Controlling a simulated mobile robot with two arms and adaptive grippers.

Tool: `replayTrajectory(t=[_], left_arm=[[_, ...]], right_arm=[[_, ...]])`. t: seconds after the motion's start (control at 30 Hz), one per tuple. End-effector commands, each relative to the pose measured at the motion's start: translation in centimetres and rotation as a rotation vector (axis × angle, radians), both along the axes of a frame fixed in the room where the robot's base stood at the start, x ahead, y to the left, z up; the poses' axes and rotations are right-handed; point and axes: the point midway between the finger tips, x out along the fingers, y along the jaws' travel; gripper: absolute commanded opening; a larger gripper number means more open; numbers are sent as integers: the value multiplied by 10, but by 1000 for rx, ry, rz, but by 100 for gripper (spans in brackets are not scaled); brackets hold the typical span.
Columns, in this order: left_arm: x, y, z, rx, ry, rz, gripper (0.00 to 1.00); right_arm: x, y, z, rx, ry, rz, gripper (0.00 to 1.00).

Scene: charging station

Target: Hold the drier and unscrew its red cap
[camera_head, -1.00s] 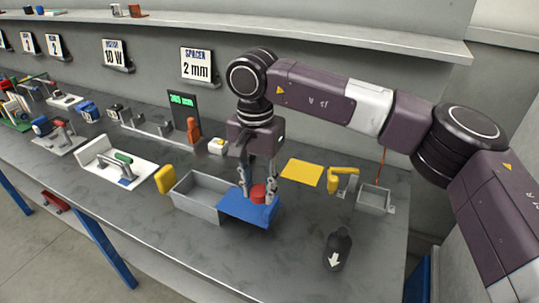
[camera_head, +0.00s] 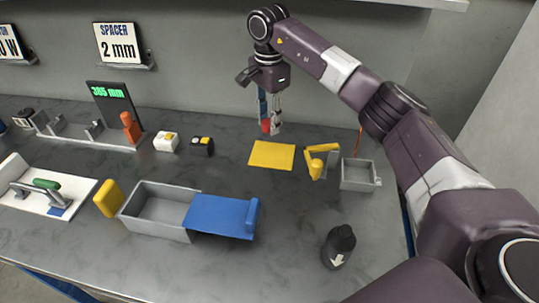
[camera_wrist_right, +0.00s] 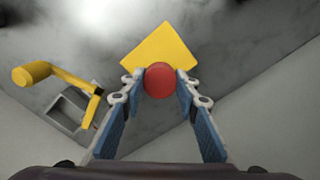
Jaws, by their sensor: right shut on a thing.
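My right gripper (camera_head: 271,121) is shut on a red round piece that looks like the red cap (camera_head: 268,127). In the right wrist view the red cap (camera_wrist_right: 160,80) sits between the two fingertips. The gripper holds it above the bench, behind the yellow mat (camera_head: 272,155). A black bottle-like body with a white arrow, which looks like the drier (camera_head: 340,246), stands on the bench at the front right, apart from the gripper. No red shows on it. My left gripper is not in view.
A grey bin (camera_head: 157,211) with a blue panel (camera_head: 217,216) stands front left of the mat. A yellow crank-like part (camera_head: 318,163) and small grey tray (camera_head: 358,174) are at the right. The bench around the drier is clear. A wall rises behind.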

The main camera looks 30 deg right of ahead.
Motion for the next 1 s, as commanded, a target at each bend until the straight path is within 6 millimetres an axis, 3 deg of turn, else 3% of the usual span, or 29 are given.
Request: replayTrajectory(t=[0.13,0.4,0.8,1.0], left_arm=[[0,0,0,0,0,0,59],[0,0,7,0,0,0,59],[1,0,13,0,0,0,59],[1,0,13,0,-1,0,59]], right_arm=[[-2,-13,-12,-4,5,-35,0],[-2,-13,-58,-4,4,-36,0],[-2,-13,-101,-3,5,-36,0],[-1,-13,-104,-4,0,-35,0]])
